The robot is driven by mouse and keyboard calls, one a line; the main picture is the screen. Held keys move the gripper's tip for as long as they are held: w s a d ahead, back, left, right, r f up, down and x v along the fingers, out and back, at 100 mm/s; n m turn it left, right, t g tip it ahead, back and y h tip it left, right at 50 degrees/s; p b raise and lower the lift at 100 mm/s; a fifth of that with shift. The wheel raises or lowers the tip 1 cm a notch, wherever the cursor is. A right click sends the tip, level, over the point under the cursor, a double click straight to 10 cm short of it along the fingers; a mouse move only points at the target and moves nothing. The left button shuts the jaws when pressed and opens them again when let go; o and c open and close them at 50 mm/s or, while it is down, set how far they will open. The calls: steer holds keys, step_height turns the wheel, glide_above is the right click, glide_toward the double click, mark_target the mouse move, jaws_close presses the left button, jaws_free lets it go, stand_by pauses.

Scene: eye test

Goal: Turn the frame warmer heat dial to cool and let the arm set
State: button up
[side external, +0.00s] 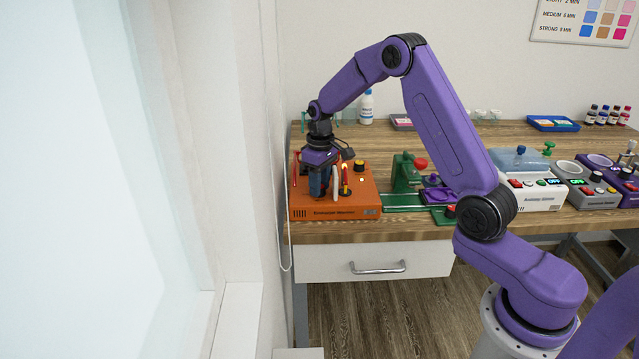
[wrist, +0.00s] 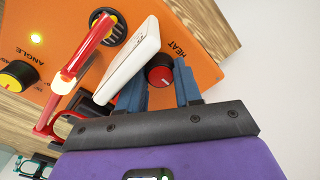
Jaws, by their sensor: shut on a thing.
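The orange frame warmer (side external: 350,205) sits at the left end of the bench, and its top fills much of the wrist view (wrist: 205,30). The red heat dial (wrist: 160,72), with a dark base, stands by the HEAT lettering. My gripper (wrist: 161,80) is shut on it, with one blue finger on each side. In the side view, my gripper (side external: 319,192) points down onto the warmer and hides the dial. The dial's setting cannot be read. A red spectacle arm (wrist: 92,45) with a bright, glowing bend is beside a white upright piece (wrist: 130,62) on the warmer.
A wall is close on the left. A white bottle (side external: 366,107) stands behind.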

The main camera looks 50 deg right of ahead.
steer(key=shift+r, duration=0.1)
steer(key=o, duration=1)
steer(key=shift+o, duration=0.2)
step_height(320, 180, up, 17)
steer(key=shift+d+r, duration=0.2)
steer(key=shift+d, duration=0.1)
